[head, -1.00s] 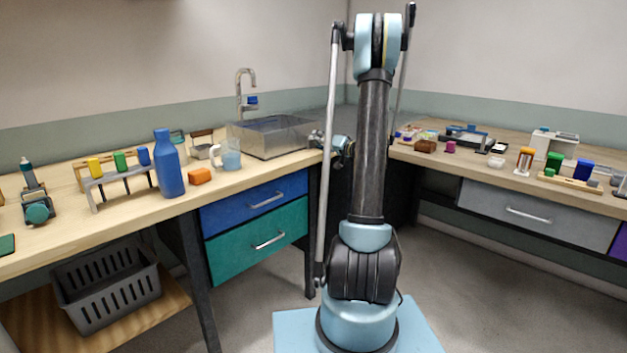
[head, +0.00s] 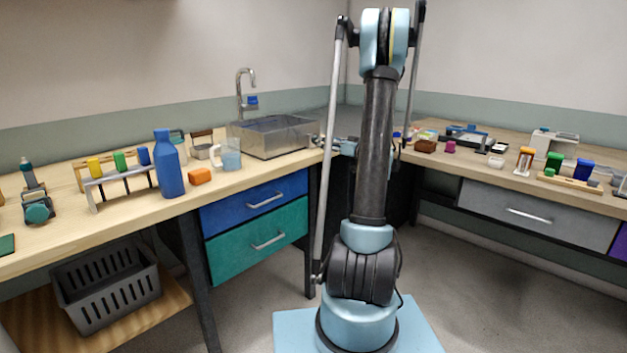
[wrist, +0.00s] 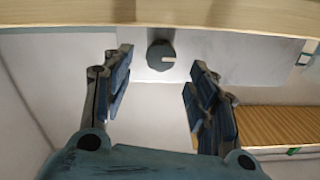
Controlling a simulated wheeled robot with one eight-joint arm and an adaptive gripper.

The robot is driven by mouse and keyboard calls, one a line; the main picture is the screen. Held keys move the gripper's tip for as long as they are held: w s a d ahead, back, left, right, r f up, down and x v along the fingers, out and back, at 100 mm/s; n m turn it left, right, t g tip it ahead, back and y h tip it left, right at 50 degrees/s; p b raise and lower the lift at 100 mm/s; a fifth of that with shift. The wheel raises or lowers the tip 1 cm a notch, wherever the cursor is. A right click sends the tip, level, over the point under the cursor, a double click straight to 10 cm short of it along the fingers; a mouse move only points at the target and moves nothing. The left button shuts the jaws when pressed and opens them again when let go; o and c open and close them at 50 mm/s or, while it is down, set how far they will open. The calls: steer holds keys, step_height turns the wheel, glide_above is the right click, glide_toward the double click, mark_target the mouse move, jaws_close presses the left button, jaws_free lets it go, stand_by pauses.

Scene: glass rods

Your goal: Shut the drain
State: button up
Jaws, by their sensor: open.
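A dark grey round knob (wrist: 160,56) with a pale pointer mark sits on a light panel under a wooden edge in the wrist view. My gripper (wrist: 158,70) is open and empty, with one finger on each side of the knob in the picture. The knob appears beyond the fingertips, apart from them. In the head view my gripper (head: 347,146) is partly hidden behind my arm, near the bench corner right of the metal sink (head: 272,137). The knob and the sink's drain are not visible in the head view.
The wooden edge (wrist: 160,14) runs across the top of the wrist view, close above the knob. A slatted wooden surface (wrist: 275,127) lies at the right. In the head view, a blue bottle (head: 168,165) and a pitcher (head: 230,155) stand on the left bench.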

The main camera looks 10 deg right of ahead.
steer(key=v, duration=1.2)
steer(key=s+a+f+m+g+h, duration=0.2)
steer(key=s+a+g, duration=0.6)
steer(key=s+a, duration=0.8)
steer(key=shift+s+a+f+h, duration=0.4)
steer(key=shift+a+f+h, duration=0.2)
steer(key=shift+a+f, duration=0.4)
steer(key=s+d+f+m+g+h, duration=0.1)
steer(key=s+f+h, duration=0.3)
steer(key=s, duration=0.7)
steer(key=s+d+f+m+g+h, duration=0.2)
steer(key=s+f, duration=0.3)
steer(key=s, duration=0.7)
steer(key=shift+s+d+f+g+h, duration=0.2)
steer(key=shift+d+g+h, duration=0.3)
steer(key=shift+h, duration=0.4)
steer(key=shift+w, duration=0.15)
